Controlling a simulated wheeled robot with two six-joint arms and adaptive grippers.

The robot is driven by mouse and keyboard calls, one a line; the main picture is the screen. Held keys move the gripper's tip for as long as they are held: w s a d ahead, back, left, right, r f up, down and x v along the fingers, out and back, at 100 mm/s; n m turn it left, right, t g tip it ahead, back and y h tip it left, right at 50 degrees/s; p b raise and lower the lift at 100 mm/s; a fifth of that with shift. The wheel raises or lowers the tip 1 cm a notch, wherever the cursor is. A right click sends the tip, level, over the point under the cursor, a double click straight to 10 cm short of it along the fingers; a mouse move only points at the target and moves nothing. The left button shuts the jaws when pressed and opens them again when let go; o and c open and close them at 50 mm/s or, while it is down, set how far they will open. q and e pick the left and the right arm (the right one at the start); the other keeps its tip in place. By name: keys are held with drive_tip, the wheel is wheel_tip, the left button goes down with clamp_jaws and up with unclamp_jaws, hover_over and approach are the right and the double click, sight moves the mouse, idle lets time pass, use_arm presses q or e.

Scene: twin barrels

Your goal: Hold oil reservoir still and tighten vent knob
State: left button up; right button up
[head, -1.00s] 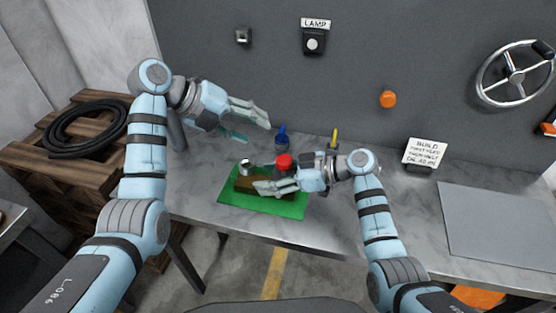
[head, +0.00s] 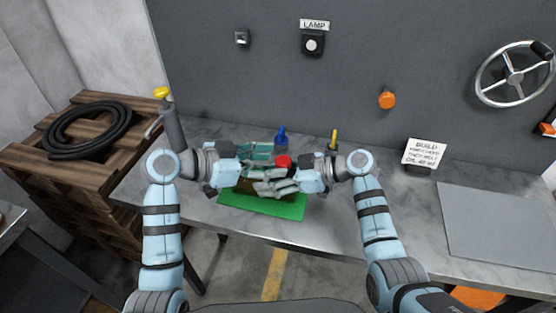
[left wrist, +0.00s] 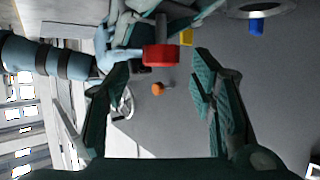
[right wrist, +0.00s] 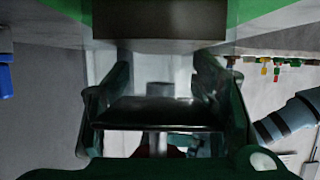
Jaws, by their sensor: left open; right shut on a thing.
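The oil reservoir (head: 239,187), a brown-olive block, lies on a green mat (head: 262,206) on the grey bench, mostly covered by my grippers in the head view. The red vent knob (head: 283,162) stands above it; it also shows in the left wrist view (left wrist: 160,55) between the open fingers, toward their tips. My left gripper (head: 268,156) is open beside the knob; contact cannot be told. My right gripper (head: 262,187) is shut on the reservoir, whose dark block shows in the right wrist view (right wrist: 160,22). The held part is hard to make out.
A blue object (head: 282,136) and a yellow-handled tool (head: 334,136) stand behind the grippers. A yellow-topped grey pump (head: 172,122) stands at the bench's left end. A small sign (head: 424,152) and a grey plate (head: 500,225) are at right, with bare bench between.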

use_arm(q)
drive_tip(key=x, duration=0.2)
drive_tip(key=shift+w+d+f, duration=0.15)
drive_tip(key=shift+d, duration=0.1)
drive_tip(key=c, duration=1.2)
drive_tip(key=shift+m+g, duration=0.3)
drive_tip(key=shift+g, duration=0.2)
drive_tip(key=shift+w+m+g+h, duration=0.2)
drive_tip(key=shift+m+g+h, duration=0.1)
drive_tip(key=shift+m+g, duration=1.15)
drive_tip(key=shift+w+m+g+h, duration=0.2)
drive_tip(key=shift+m+g+h, duration=0.1)
drive_tip(key=shift+m+g, duration=1.1)
drive_tip(key=shift+g, duration=0.25)
drive_tip(key=o, duration=1.2)
